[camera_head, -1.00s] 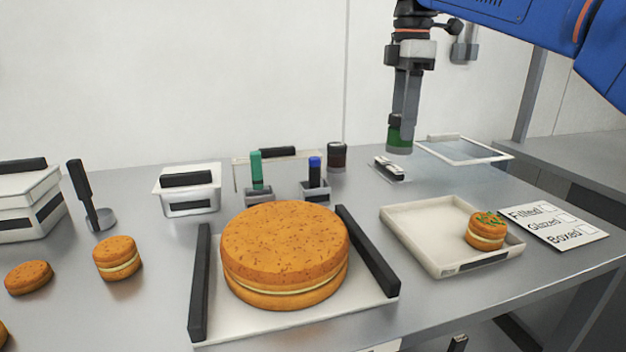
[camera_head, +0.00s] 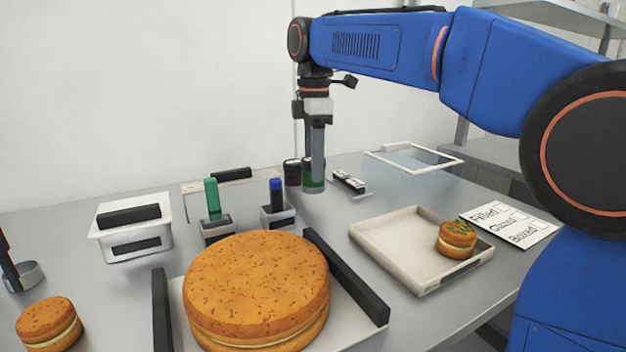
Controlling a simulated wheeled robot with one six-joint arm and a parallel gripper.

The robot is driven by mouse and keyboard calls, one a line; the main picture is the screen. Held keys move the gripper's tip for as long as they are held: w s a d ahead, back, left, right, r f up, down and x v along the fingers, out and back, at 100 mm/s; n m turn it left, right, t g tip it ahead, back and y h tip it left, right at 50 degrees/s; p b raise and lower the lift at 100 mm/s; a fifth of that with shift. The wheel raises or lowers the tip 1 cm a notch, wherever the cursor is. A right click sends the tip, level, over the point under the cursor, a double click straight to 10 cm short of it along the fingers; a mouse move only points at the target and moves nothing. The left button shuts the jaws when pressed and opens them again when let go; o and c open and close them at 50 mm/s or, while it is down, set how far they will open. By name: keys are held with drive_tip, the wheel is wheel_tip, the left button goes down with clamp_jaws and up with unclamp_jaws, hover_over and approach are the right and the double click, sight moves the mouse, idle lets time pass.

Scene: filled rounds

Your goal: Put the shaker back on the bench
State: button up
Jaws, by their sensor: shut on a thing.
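The shaker, a green cylinder with a grey end (camera_head: 313,185), is at the back of the bench (camera_head: 335,212). My gripper (camera_head: 316,172) points straight down and is shut on it, with a finger covering part of its side. The shaker is upright and its lower end is at or very near the bench top; I cannot tell whether it touches. A dark red-brown jar (camera_head: 292,172) stands just left of the shaker, close beside it.
Right of the shaker lies a small black-and-white clip-like item (camera_head: 349,182). In front are a cream tray (camera_head: 390,255) with a topped round (camera_head: 457,238) and a large filled round (camera_head: 257,290). Two marker holders (camera_head: 278,215) (camera_head: 216,228) stand to the left.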

drive_tip(key=shift+f, duration=1.95)
drive_tip(key=shift+f, duration=0.1)
drive_tip(key=o, duration=1.1)
wheel_tip(320, 180, up, 12)
drive_tip(key=shift+f, duration=0.15)
drive_tip(key=shift+r, duration=0.3)
drive_tip(key=shift+s, duration=0.1)
